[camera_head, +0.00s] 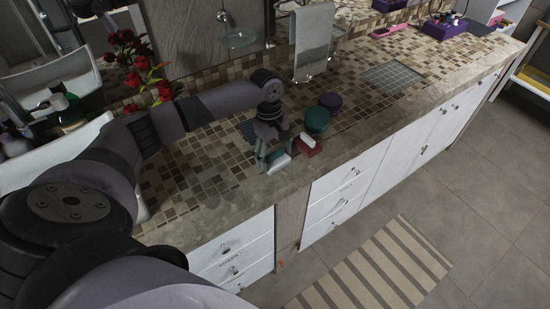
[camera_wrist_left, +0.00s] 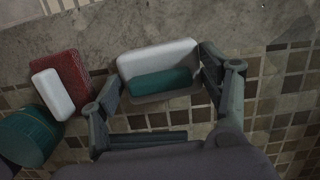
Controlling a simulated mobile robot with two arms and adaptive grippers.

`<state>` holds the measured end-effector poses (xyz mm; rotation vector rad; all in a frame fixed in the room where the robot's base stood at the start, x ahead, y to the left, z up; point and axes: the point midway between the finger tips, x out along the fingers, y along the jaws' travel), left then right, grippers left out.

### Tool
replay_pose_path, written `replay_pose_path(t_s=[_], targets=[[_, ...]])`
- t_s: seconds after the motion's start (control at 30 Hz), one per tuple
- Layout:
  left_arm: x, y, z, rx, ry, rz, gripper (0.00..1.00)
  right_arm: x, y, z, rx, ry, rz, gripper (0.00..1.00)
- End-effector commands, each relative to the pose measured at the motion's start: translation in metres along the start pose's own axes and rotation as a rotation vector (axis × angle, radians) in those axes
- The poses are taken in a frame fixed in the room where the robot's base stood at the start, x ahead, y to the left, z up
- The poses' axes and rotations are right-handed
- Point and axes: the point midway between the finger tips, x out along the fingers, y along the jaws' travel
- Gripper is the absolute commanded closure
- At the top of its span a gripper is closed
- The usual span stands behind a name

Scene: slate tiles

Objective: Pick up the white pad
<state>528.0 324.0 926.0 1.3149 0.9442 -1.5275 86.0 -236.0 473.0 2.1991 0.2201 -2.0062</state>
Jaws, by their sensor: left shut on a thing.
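My left gripper (camera_head: 272,156) reaches down to the counter near its front edge. In the left wrist view its fingers (camera_wrist_left: 160,74) are on either side of a white pad (camera_wrist_left: 158,55), shut on it. A teal block (camera_wrist_left: 162,81) lies against or on the pad. In the head view the white pad (camera_head: 279,163) shows beside the fingers, partly hidden by them. I cannot tell whether it is clear of the counter. My right gripper is not in view.
A red block (camera_head: 308,149) with a white bar (camera_wrist_left: 52,94) on it lies close by. A teal round container (camera_head: 316,121) and a purple one (camera_head: 330,101) stand behind. Red flowers (camera_head: 140,70) stand at the left.

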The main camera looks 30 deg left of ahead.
Motion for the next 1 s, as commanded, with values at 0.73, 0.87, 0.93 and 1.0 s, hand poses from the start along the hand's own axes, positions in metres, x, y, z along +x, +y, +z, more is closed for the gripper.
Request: replay_pose_path(t_s=[0.73,0.87,0.93,1.0], targets=[[-0.127,0.002,0.019,0.002,0.0,0.007,0.57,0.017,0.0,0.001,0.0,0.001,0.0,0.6],[-0.158,0.002,0.024,0.001,0.0,0.006,0.57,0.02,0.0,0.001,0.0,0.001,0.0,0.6],[-0.171,0.001,0.026,0.0,0.0,0.005,0.57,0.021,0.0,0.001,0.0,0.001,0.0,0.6],[-0.183,0.001,0.027,0.0,0.001,0.003,0.57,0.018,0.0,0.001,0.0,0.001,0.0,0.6]])
